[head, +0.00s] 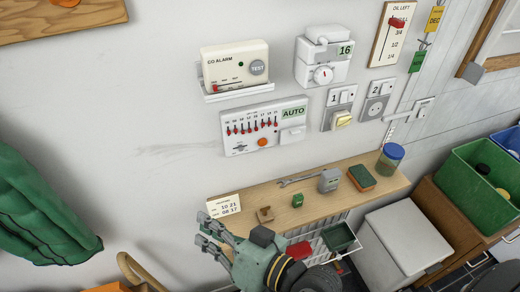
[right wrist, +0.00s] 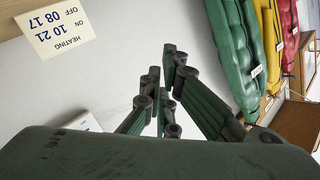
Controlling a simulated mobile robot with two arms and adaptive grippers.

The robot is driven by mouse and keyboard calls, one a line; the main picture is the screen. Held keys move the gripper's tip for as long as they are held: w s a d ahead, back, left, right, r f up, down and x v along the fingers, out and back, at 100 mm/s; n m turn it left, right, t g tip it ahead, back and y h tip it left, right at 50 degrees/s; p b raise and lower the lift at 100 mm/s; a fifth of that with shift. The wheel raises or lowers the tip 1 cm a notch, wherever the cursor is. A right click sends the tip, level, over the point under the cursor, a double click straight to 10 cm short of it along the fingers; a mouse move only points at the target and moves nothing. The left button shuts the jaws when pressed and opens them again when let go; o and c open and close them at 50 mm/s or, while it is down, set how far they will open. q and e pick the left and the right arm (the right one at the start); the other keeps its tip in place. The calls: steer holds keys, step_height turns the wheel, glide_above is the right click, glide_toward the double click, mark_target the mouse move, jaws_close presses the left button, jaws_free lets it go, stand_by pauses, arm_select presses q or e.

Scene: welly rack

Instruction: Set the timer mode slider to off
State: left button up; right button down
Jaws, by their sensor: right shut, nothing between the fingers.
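The timer (head: 232,146) is a white wall panel with a row of small red sliders, an orange knob (head: 262,142) and a green label reading AUTO (head: 293,113). A pale raised piece (head: 292,134) sits under that label; I cannot tell whether it is the mode slider. My right gripper (head: 203,228) is below and left of the timer, apart from it, near the shelf's left end. In the right wrist view its fingers (right wrist: 168,82) are together and empty, and the timer's face is not readable there. My left gripper is not in view.
Above the timer is a CO alarm (head: 222,57). Right are a dial unit (head: 322,73) and sockets (head: 340,96). The wooden shelf (head: 330,207) below holds a heating card (head: 223,205), a green block, a sponge and a jar. Bare wall lies left of the timer.

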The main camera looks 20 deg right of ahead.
steer(key=w+d+r+m+t+h, duration=0.2)
steer(key=d+r+m+t+h, duration=0.1)
steer(key=r+m+t, duration=0.25)
steer(key=w+d+r+m+t+h, duration=0.2)
steer(key=r+m+t+h, duration=0.15)
steer(key=r+m, duration=0.35)
steer(key=m+g+h, duration=0.4)
steer(key=m+h, duration=0.5)
steer(key=m, duration=0.2)
glide_toward(260, 145)
steer(key=x, duration=0.6)
steer(key=shift+w+d, duration=0.1)
steer(key=shift+w, duration=0.15)
